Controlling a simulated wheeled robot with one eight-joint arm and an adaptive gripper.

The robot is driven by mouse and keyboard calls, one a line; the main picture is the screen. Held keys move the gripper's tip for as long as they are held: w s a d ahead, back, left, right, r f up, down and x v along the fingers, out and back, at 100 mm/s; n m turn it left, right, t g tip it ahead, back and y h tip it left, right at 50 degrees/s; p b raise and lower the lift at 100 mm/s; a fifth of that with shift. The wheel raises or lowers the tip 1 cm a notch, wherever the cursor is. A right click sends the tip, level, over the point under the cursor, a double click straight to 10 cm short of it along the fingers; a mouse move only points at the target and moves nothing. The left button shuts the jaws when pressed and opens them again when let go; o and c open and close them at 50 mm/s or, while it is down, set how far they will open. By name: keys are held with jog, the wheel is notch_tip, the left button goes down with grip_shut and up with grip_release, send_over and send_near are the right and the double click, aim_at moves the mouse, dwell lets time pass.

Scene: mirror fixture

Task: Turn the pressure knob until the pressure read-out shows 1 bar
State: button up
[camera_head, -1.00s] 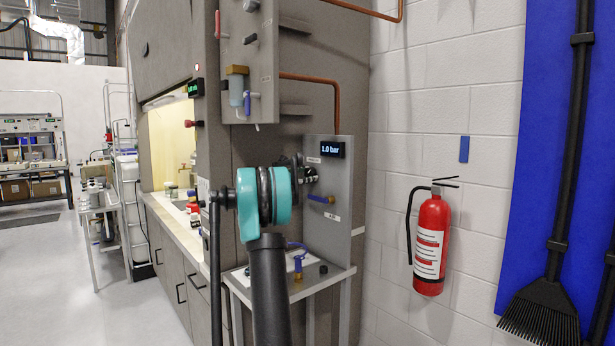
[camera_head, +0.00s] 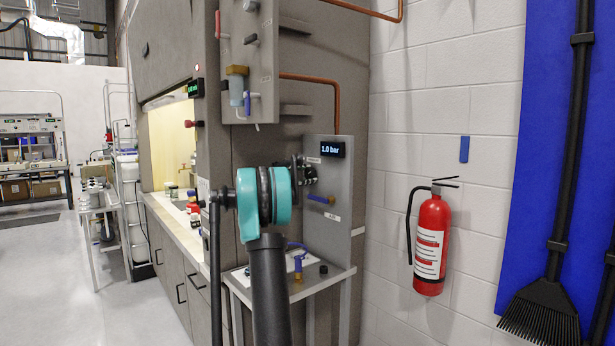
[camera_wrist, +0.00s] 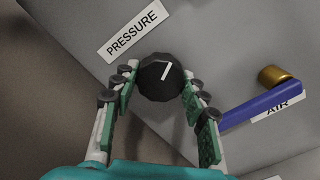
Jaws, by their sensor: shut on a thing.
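The pressure knob (camera_wrist: 162,77) is a dark, faceted round knob with a white pointer line, below the "PRESSURE" label (camera_wrist: 133,34) in the wrist view. My gripper (camera_wrist: 160,82) has one green-padded finger on each side of it and is shut on it. The pointer line slants up and to the right. In the head view my gripper (camera_head: 307,172) is at the grey panel (camera_head: 338,240), and my arm partly hides the area; the knob is not clear there. The pressure read-out (camera_head: 333,149) on the panel shows 1.0 bar.
A blue-handled air valve (camera_wrist: 250,107) with a brass end sits right of the knob, close to my right finger. A small table (camera_head: 330,277) with fittings stands below the panel. A red fire extinguisher (camera_head: 431,240) hangs on the wall to the right.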

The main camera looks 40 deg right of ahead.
jog(key=o, duration=1.2)
jog(key=shift+c, duration=0.2)
jog(key=shift+a, duration=0.15)
jog(key=s+a, duration=0.1)
jog(key=a, duration=1)
jog(key=shift+a, duration=0.35)
jog(key=s+a+f+m+t+y, duration=0.25)
jog(key=s+a+f+y, duration=0.35)
jog(key=s+a+f, duration=0.5)
jog(key=s+a+f+m+t+y, duration=0.1)
jog(key=s+a+f+m+y, duration=0.45)
jog(key=a+f, duration=0.85)
jog(key=s+a+f+m+t+y, duration=0.15)
jog(key=s+a+f+y, duration=0.45)
jog(key=s+a+f, duration=0.65)
jog(key=s+a+f+g, duration=0.1)
jog(key=s+f, duration=0.4)
jog(key=s, duration=0.5)
jog(key=shift+s+a+f+g, duration=0.3)
jog(key=shift+a+g, duration=0.1)
jog(key=shift+g, duration=0.3)
